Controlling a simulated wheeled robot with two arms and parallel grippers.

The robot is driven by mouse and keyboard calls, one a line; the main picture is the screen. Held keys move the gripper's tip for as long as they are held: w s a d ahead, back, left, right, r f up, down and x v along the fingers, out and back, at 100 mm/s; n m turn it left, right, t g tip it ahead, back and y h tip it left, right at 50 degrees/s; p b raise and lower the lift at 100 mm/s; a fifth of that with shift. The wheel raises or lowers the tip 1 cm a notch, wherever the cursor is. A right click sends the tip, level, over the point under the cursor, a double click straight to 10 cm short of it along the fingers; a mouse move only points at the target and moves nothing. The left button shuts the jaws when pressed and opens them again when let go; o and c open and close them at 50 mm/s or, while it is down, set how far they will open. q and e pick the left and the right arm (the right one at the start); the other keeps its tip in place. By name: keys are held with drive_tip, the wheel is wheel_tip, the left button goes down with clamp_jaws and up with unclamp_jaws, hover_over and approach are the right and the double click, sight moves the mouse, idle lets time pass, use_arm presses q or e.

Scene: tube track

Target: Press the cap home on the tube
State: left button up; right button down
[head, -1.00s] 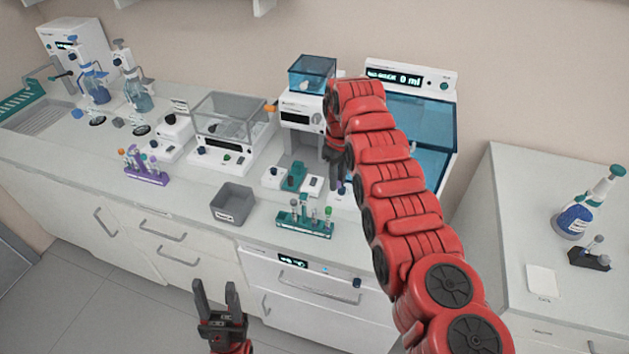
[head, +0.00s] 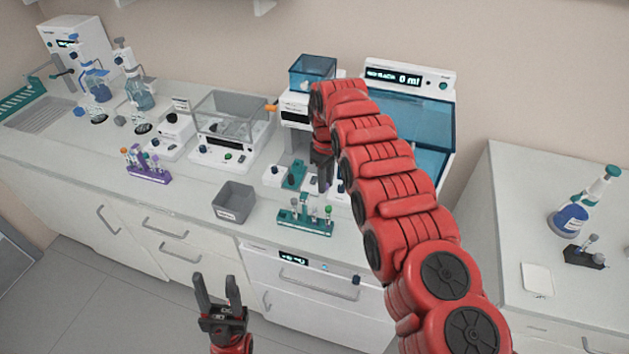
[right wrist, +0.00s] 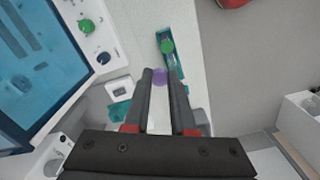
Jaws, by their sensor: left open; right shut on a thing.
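My right gripper (head: 322,182) is above the counter, just behind the teal tube rack (head: 304,229). In the right wrist view, its fingers (right wrist: 161,78) are shut on a small purple cap (right wrist: 160,76). The cap is hidden in the head view. The teal rack holds several upright tubes, one with a green cap (head: 328,210); the green cap also shows in the right wrist view (right wrist: 167,46). I cannot tell which tube matches the purple cap; the cap looks apart from the rack. My left gripper (head: 218,283) is open and empty in front of the drawers.
A grey bin (head: 234,203) stands left of the rack. A purple rack (head: 148,174) with tubes is further left. White devices stand behind, one with a blue window (head: 420,125). The counter front between the purple rack and the bin is clear.

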sight(315, 208)
drive_tip(key=shift+w+a+r, duration=0.1)
drive_tip(key=shift+a, duration=0.2)
drive_tip(key=shift+s+a+n+p, duration=0.2)
drive_tip(key=shift+a+n+p, duration=0.15)
drive_tip(key=shift+a+p, duration=0.1)
drive_tip(key=shift+s+a+n+p, duration=0.2)
drive_tip(key=shift+a+n+p, duration=0.15)
drive_tip(key=shift+a, duration=0.1)
drive_tip(key=shift+s+a+f, duration=0.15)
drive_tip(key=shift+a+f, duration=0.05)
drive_tip(key=shift+a, duration=0.05)
drive_tip(key=shift+f, duration=0.9)
wheel_tip(315, 208, down, 4)
drive_tip(key=b, duration=0.3)
drive_tip(key=shift+r, duration=0.15)
drive_tip(key=shift+d, duration=0.1)
drive_tip(key=shift+f+b, duration=0.3)
drive_tip(key=shift+b, duration=0.6)
idle(0.7)
